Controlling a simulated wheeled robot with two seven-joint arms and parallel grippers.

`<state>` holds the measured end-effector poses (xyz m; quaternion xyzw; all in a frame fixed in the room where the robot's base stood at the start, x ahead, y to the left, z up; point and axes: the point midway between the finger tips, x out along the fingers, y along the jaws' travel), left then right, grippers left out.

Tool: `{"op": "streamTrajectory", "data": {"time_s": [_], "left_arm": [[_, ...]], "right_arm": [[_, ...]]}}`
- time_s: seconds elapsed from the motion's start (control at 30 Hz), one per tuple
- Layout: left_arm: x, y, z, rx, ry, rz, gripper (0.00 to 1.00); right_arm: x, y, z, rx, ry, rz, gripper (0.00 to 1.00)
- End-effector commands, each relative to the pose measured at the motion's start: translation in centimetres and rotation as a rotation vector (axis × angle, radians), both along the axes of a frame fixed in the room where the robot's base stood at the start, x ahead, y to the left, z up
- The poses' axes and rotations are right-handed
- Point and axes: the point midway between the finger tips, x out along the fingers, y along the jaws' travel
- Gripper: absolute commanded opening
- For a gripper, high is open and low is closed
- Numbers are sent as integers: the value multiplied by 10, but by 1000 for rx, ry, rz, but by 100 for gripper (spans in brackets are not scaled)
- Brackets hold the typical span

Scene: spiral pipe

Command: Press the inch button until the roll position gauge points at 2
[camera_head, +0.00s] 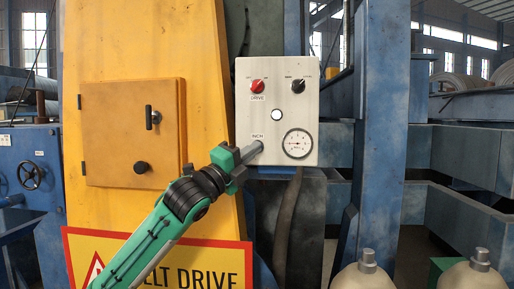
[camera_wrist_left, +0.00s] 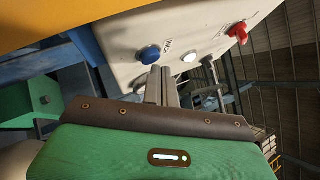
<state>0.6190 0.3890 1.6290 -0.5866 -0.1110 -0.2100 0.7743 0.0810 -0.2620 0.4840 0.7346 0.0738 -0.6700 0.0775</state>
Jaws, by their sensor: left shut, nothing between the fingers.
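A light grey control panel (camera_head: 277,100) is mounted beside the yellow housing. Its round white roll position gauge (camera_head: 297,143) is at the lower right; the needle is too small to read. In the left wrist view the blue inch button (camera_wrist_left: 149,54) shows just beyond the fingertips. My left gripper (camera_head: 258,147) is shut and empty, its fingertips at the button; I cannot tell whether they touch. The fingers also show in the left wrist view (camera_wrist_left: 161,80). My right gripper is not in view.
Above on the panel are a red DRIVE knob (camera_head: 257,86), a black knob (camera_head: 298,86) and a white round lamp (camera_head: 276,115). A yellow housing (camera_head: 120,50) with a door stands left. A blue post (camera_head: 383,110) stands right of the panel.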

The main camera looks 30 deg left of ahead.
Motion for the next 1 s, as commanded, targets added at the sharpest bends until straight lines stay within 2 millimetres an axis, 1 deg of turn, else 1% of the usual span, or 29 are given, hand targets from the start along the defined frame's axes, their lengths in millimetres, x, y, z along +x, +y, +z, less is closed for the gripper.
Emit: {"op": "streamTrajectory", "data": {"time_s": [0.73,1.0], "left_arm": [[7,4,0,0,1,0,0],[7,4,0,0,1,0,0]], "right_arm": [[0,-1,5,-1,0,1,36],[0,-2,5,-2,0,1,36]]}}
